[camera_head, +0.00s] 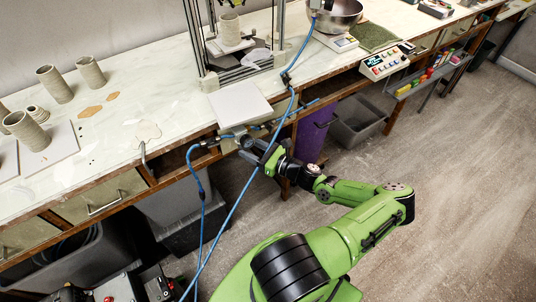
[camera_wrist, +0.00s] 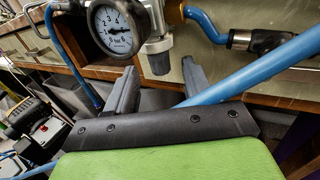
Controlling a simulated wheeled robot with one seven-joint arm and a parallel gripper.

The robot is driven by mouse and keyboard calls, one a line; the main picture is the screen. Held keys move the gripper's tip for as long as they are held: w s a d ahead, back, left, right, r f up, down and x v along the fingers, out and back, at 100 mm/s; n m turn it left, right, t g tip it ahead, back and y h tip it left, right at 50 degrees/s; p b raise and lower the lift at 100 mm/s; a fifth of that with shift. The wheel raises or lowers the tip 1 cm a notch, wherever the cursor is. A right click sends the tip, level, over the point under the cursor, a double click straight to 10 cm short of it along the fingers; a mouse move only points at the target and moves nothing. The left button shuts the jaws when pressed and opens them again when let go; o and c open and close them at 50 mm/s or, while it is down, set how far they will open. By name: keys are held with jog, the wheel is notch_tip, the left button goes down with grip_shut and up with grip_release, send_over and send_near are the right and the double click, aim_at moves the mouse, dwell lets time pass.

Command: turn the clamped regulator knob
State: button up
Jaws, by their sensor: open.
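The regulator shows at the top of the wrist view, with a round white-faced gauge (camera_wrist: 117,28) and a metal body beside it. A grey knob (camera_wrist: 159,63) hangs under the body. In the head view the regulator (camera_head: 246,142) sits at the table's front edge. My gripper (camera_wrist: 160,80) is open, its two dark fingers apart below the gauge and knob. The knob appears between the fingertips in the picture; I see no contact, and depth is unclear. In the head view my gripper (camera_head: 266,157) is just below and right of the regulator, and the knob is too small to make out.
A thick blue hose (camera_wrist: 265,68) crosses close to my right finger. In the head view a long blue hose (camera_head: 240,207) runs down past my gripper. A purple bin (camera_head: 313,135) and a grey bin (camera_head: 357,121) stand under the table (camera_head: 185,100). Open floor lies at right.

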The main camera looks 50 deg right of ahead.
jog(key=s+d+p, duration=0.1)
jog(key=s+d, duration=0.1)
jog(key=s, duration=1.1)
jog(key=shift+s, duration=0.4)
jog(key=w+a+r+n+g+p, duration=0.2)
jog(key=a+r+n+g, duration=0.75)
jog(key=n, duration=0.25)
jog(key=w+a+r+n+g+p, duration=0.1)
jog(key=w+a+r+n+g, duration=0.2)
jog(key=a+r+n+g, duration=0.8)
jog(key=s+a+r+n+t+h, duration=0.1)
jog(key=s+a+r+n+t, duration=0.3)
jog(key=r+n, duration=0.1)
jog(key=s+a+r+n+t+h+p, duration=0.1)
jog(key=s+a+r+n+t, duration=0.3)
jog(key=r+n, duration=0.2)
jog(key=shift+s+r+h, duration=0.3)
jog(key=shift+r+h, duration=0.1)
jog(key=shift+r, duration=0.1)
